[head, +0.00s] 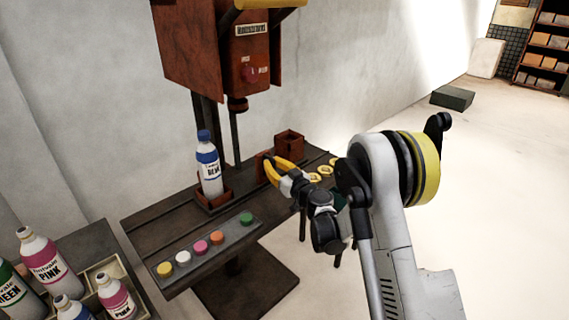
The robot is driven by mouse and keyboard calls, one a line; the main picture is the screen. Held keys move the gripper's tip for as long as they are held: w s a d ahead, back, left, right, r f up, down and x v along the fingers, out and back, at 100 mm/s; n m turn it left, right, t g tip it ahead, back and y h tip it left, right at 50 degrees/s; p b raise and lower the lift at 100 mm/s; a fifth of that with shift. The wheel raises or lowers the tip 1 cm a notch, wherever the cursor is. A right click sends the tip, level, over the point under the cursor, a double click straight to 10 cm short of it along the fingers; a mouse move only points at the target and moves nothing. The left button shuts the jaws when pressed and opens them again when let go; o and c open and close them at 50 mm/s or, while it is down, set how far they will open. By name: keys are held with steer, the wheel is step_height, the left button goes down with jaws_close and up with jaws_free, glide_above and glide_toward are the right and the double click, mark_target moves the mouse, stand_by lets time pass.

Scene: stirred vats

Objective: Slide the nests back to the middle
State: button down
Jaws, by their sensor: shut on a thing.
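Three rust-red square nests show on the dark slotted table (150,222). One nest (213,203) stands left of centre with a white bottle with a blue cap (208,170) upright in it. A second, empty-looking nest (289,142) stands at the back right. A third nest (261,168) is between them, at my yellow-fingered gripper (271,168). My gripper is shut on this third nest, coming from the right. The fingers hide much of that nest, and its inside cannot be seen.
A rust-red machine head (220,50) hangs above the table's back. Coloured caps (201,247) line the front strip. Yellow rings (315,177) lie right, partly behind my arm. A crate (104,266) and several bottles (46,258) stand front left. Open floor lies right.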

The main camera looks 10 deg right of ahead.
steer(key=shift+s+a, duration=0.7)
steer(key=shift+a, duration=0.3)
steer(key=shift+s+a, duration=0.65)
steer(key=shift+a, duration=0.35)
steer(key=c, duration=1.4)
jaws_free()
steer(key=v, duration=0.7)
steer(key=shift+s+d, duration=0.1)
steer(key=shift+s, duration=0.15)
steer(key=shift+r, duration=0.1)
